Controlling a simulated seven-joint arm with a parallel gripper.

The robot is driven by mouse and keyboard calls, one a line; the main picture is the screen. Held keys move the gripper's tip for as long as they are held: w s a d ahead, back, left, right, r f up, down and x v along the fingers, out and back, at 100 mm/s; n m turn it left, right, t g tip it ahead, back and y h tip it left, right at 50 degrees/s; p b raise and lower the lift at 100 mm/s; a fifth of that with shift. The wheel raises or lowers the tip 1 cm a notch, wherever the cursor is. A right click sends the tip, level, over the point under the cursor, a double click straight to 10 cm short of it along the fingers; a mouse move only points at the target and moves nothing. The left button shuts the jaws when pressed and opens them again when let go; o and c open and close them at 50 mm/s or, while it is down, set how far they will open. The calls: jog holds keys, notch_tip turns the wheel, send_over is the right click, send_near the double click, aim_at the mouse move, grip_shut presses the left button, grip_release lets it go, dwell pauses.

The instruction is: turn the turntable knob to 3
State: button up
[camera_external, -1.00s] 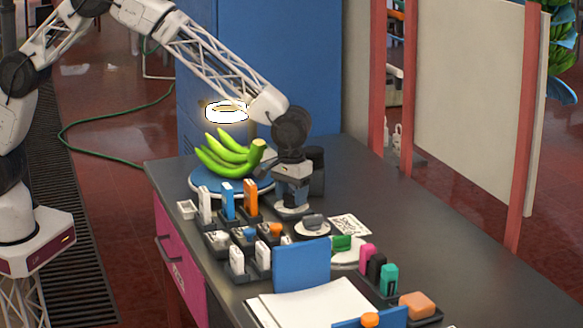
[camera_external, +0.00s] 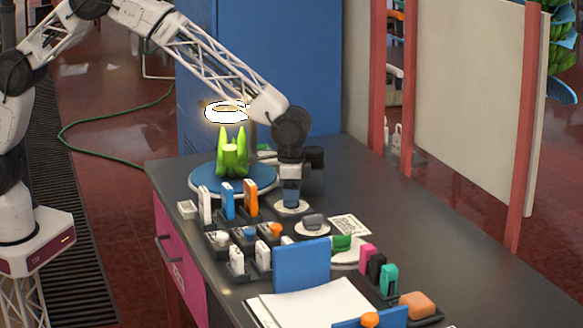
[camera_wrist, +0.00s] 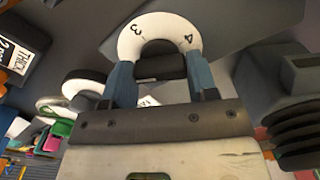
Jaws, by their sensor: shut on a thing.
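The turntable (camera_external: 203,184) is a blue disc with a bunch of green bananas (camera_external: 233,160) on it. Its knob has a white dial (camera_wrist: 158,20), also seen in the external view (camera_external: 279,209) under my gripper (camera_external: 291,200). In the wrist view, the dark knob grip (camera_wrist: 160,66) sits between the blue fingers of my gripper (camera_wrist: 161,80), which is shut on it. The figures 3 and 4 show on the dial, 3 left of centre and 4 to the right. The rest of the dial and any pointer are hidden.
A second dial with a dark knob (camera_external: 313,221) stands close in front. Several upright blocks in holders, including an orange one (camera_external: 251,196), stand left of it. A dark cylinder (camera_external: 315,170) is close behind my gripper. The table's right side is clear.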

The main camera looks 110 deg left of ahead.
jog(key=m, duration=1.2)
jog(key=shift+m, duration=0.3)
dwell(0.3)
jog(key=o, duration=0.9)
jog(key=shift+r, duration=0.1)
jog(key=shift+r, duration=3.85)
